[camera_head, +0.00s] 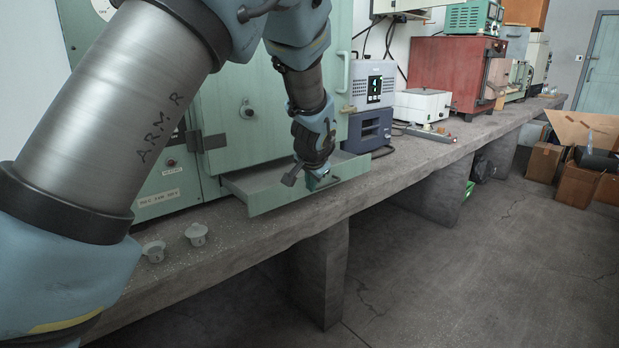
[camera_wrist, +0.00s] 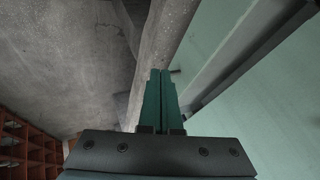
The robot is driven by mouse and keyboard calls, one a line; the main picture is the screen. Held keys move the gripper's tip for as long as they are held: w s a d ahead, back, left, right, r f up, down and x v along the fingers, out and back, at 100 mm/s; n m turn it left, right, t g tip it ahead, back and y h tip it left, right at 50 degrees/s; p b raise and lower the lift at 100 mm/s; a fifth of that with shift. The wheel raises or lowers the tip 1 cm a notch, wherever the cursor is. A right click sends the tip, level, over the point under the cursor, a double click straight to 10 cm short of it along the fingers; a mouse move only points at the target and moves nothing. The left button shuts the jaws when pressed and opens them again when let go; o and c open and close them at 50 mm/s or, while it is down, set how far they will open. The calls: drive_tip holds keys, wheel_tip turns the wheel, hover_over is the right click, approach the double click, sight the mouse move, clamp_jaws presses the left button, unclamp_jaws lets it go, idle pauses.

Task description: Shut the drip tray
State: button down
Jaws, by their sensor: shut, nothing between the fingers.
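The drip tray (camera_head: 272,198) is a pale green drawer at the foot of a green cabinet (camera_head: 244,115). It stands pulled out over the bench in the head view. Its long pale wall also shows at the right in the wrist view (camera_wrist: 240,50). My gripper (camera_head: 322,182) is low at the right part of the tray's front. In the wrist view its two green fingers (camera_wrist: 160,75) are together with nothing between them. The fingertips are close to the tray's edge; I cannot tell whether they touch it.
The concrete bench (camera_head: 420,150) runs back to the right. A blue-grey device (camera_head: 370,128) stands right of the cabinet. Cardboard boxes (camera_head: 577,185) lie on the floor at far right. The floor before the bench is clear.

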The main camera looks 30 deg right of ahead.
sight(271, 177)
drive_tip(key=w+f, duration=0.1)
drive_tip(key=w+f+p, duration=0.1)
drive_tip(key=w, duration=0.1)
drive_tip(key=w+d+f, duration=0.1)
drive_tip(key=w, duration=0.1)
drive_tip(key=shift+w+f, duration=0.15)
drive_tip(key=shift+f, duration=0.25)
drive_tip(key=shift+w+f+p, duration=0.1)
drive_tip(key=shift+w+p, duration=0.2)
drive_tip(key=shift+w, duration=0.3)
drive_tip(key=shift+w, duration=0.1)
drive_tip(key=w, duration=0.5)
drive_tip(key=w+a+p, duration=0.1)
drive_tip(key=w, duration=0.4)
drive_tip(key=w+a+p, duration=0.1)
drive_tip(key=w, duration=0.5)
drive_tip(key=shift+s, duration=0.1)
